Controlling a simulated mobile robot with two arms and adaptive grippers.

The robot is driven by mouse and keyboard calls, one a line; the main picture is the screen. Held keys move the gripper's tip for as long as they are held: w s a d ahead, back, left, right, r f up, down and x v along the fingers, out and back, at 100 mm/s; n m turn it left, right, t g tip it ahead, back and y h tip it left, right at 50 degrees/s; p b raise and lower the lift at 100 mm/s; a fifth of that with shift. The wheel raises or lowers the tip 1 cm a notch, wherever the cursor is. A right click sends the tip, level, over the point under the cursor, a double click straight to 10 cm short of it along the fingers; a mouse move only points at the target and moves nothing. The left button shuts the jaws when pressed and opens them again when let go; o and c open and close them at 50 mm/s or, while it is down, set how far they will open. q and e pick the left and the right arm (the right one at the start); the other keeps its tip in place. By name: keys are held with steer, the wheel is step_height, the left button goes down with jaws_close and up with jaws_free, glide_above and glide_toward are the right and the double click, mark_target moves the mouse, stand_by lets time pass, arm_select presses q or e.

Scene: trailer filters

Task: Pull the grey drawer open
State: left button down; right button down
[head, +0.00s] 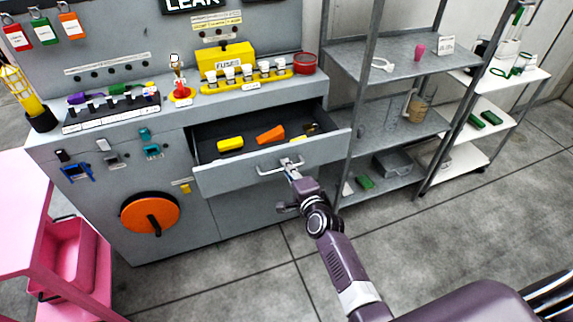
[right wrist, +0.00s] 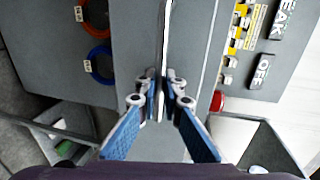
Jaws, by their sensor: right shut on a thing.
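The grey drawer (head: 225,178) stands partly pulled out of the grey bench. Yellow and orange items lie inside it. Its bar handle (head: 268,170) is on the front panel. My right gripper (head: 289,166) is at the right part of the handle, shut on it. The handle's gripped part is hidden by the fingers. My left gripper is not in view.
An orange round dial (head: 150,213) is on the bench front, left of the drawer. Grey metal shelves (head: 395,135) stand close on the right. A pink cart (head: 75,250) is at the left. The floor before the drawer is clear apart from my arm.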

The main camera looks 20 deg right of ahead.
steer(key=shift+s, duration=0.25)
steer(key=c, duration=2.3)
jaws_free()
steer(key=shift+c, duration=0.2)
steer(key=v, duration=1.2)
steer(key=shift+a+f, duration=0.1)
steer(key=shift+f, duration=0.05)
